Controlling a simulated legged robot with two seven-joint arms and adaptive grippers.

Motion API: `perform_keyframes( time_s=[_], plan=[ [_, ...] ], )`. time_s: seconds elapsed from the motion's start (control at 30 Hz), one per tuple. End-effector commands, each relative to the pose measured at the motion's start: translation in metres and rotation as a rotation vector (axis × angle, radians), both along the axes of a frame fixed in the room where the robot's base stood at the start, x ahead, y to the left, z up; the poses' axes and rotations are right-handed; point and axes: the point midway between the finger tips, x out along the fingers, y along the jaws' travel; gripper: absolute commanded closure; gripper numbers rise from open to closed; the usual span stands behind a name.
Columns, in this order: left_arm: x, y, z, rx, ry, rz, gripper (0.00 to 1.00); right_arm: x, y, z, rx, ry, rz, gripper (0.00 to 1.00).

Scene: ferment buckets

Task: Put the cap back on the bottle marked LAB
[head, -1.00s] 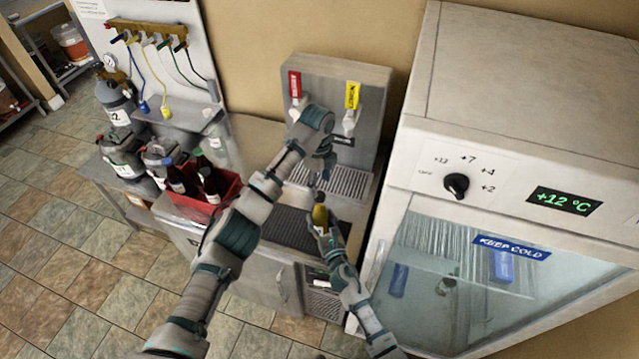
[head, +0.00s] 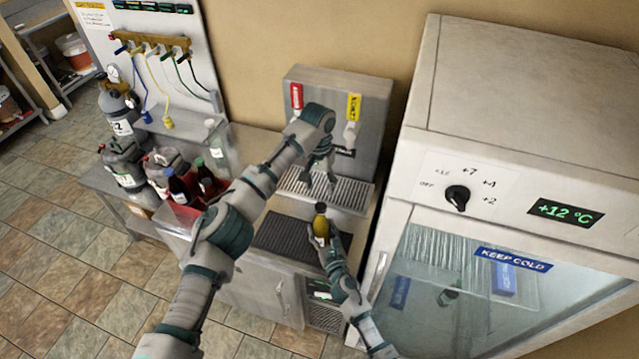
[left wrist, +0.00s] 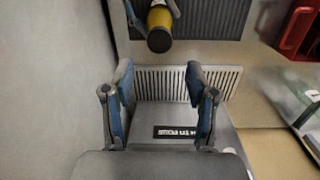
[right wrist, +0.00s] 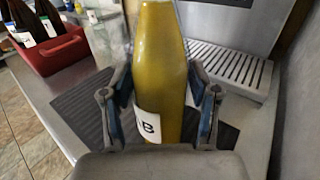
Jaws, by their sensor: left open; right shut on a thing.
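An amber-yellow bottle (head: 321,226) stands in my right gripper (head: 326,242) above the dark mat. In the right wrist view the bottle (right wrist: 160,60) is between the fingers of my right gripper (right wrist: 160,85), roughly upright; its white label shows a "B", the rest turned out of sight, and its top is out of frame. In the left wrist view a dark round cap-like end (left wrist: 159,40) tops the bottle (left wrist: 160,17). My left gripper (head: 321,184) is open and empty, behind and above the bottle; its spread fingers (left wrist: 161,78) show over the drip grille.
A drip grille (head: 347,193) lies under the two-tap dispenser (head: 345,100). A red crate (head: 182,216) with dark bottles stands left. A cold cabinet (head: 530,140) bounds the right. The dark mat (head: 285,235) is bare at left.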

Motion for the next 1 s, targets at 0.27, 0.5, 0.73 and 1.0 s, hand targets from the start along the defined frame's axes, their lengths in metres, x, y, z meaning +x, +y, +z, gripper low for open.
perform_keyframes(
  time_s=[0.27,0.5,0.73,1.0],
  plan=[
    [0.0,0.0,0.001,0.007,0.001,0.071,0.43,0.001,-0.002,-0.001,-0.004,0.001,-0.005,1.0],
    [0.0,0.001,-0.001,0.006,0.001,0.069,0.43,0.001,-0.002,-0.001,-0.004,0.001,-0.005,1.0],
    [-0.003,0.001,-0.03,0.007,0.004,0.069,0.43,0.001,-0.002,-0.001,-0.004,0.001,-0.005,1.0],
    [-0.006,-0.001,-0.067,0.007,0.003,0.068,0.43,0.001,-0.002,-0.001,-0.004,0.0,-0.004,1.0]
  ],
)
